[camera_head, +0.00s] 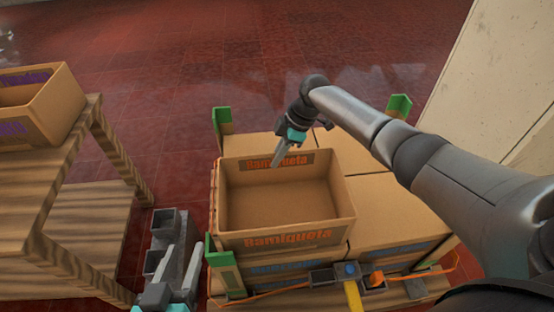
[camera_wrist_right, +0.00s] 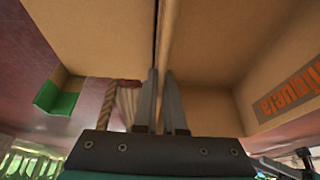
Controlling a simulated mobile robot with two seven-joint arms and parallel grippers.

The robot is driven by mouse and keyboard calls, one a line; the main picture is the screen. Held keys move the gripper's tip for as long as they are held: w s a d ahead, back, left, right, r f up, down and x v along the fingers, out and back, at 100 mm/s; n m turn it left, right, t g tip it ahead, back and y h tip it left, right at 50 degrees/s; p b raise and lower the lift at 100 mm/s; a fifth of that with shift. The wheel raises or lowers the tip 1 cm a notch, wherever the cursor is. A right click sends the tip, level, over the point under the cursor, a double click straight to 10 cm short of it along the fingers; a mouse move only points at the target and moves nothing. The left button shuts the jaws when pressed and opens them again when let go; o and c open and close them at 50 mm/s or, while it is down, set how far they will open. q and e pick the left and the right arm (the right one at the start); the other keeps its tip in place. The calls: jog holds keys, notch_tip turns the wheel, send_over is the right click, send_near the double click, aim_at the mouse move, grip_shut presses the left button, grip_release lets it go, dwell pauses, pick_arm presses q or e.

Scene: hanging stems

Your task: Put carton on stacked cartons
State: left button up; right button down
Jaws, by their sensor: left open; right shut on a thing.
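The carton (camera_head: 280,239) is an open, empty brown box with orange "Bamiqueta" print. It is upright over the front left of the stacked cartons (camera_head: 395,208); I cannot tell whether it rests on them or is slightly above. My right gripper (camera_head: 279,159) is shut on the carton's far wall. In the right wrist view, the fingers of my right gripper (camera_wrist_right: 162,75) pinch the thin wall of the carton (camera_wrist_right: 205,65). My left gripper (camera_head: 178,250) is open and empty, low between the wooden table and the stack.
Green corner guards (camera_head: 222,116) stand at the stack's corners. An orange strap and a buckle with a yellow handle (camera_head: 354,297) are at its front. A wooden table (camera_head: 45,190) on the left bears another open carton (camera_head: 62,105) with purple print. Red tiled floor lies behind.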

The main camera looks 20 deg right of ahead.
pick_arm(q)
jog(key=shift+d+r+t, duration=0.15)
jog(key=shift+d+t, duration=0.05)
jog(key=shift+t, duration=0.1)
pick_arm(e)
jog(key=shift+f, duration=0.2)
jog(key=shift+f, duration=0.15)
jog(key=c, duration=1)
grip_release()
pick_arm(q)
jog(key=shift+d+r, duration=0.1)
jog(key=shift+d, duration=0.05)
